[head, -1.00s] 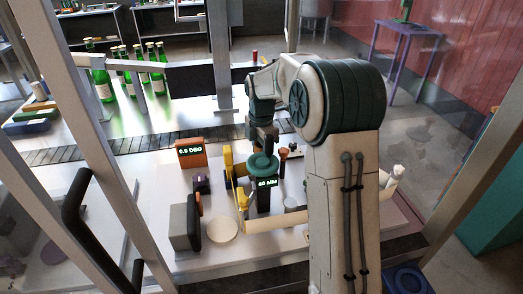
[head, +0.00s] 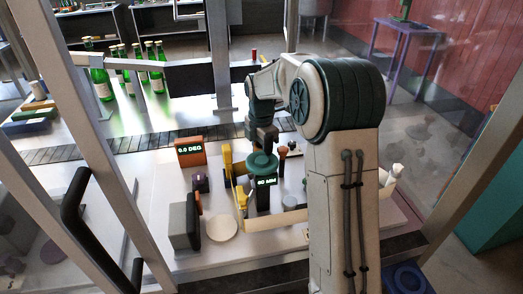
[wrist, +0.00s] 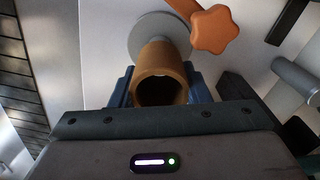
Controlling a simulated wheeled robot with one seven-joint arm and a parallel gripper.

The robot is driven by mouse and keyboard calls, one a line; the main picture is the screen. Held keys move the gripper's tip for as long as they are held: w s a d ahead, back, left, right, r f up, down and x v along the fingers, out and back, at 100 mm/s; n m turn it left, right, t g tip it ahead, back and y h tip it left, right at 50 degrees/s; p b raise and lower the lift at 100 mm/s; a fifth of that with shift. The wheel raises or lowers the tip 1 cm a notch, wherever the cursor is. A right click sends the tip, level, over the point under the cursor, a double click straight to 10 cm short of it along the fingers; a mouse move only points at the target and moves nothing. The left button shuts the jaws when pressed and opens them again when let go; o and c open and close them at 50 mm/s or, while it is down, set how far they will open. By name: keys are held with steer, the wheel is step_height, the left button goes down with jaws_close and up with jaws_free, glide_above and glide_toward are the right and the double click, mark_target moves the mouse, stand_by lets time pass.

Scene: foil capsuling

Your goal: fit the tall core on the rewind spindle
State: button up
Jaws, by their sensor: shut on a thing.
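In the wrist view, my gripper (wrist: 160,88) is shut on a brown, hollow tube core (wrist: 161,62), with one blue finger on each side. The core's near end is open and dark inside. Its far end overlaps a round grey disc (wrist: 143,28); I cannot tell whether it touches the disc or stands over it. No spindle shows inside the core. In the head view, my gripper (head: 263,143) is small and dark above the bench fixture, and the core cannot be made out there.
An orange star knob (wrist: 213,28) sits close beside the core. In the head view, a teal disc (head: 262,162) and a small display (head: 265,183) are near my gripper. An orange readout (head: 190,152) stands left; green bottles (head: 102,84) stand behind, beyond the conveyor (head: 65,152).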

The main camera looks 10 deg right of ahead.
steer(key=shift+f+b, duration=0.5)
steer(key=shift+f, duration=0.45)
steer(key=shift+f, duration=0.2)
steer(key=shift+f+b, duration=0.35)
steer(key=shift+f, duration=0.05)
steer(key=shift+f, duration=0.6)
stand_by(0.6)
steer(key=o, duration=1)
steer(key=shift+o, duration=0.2)
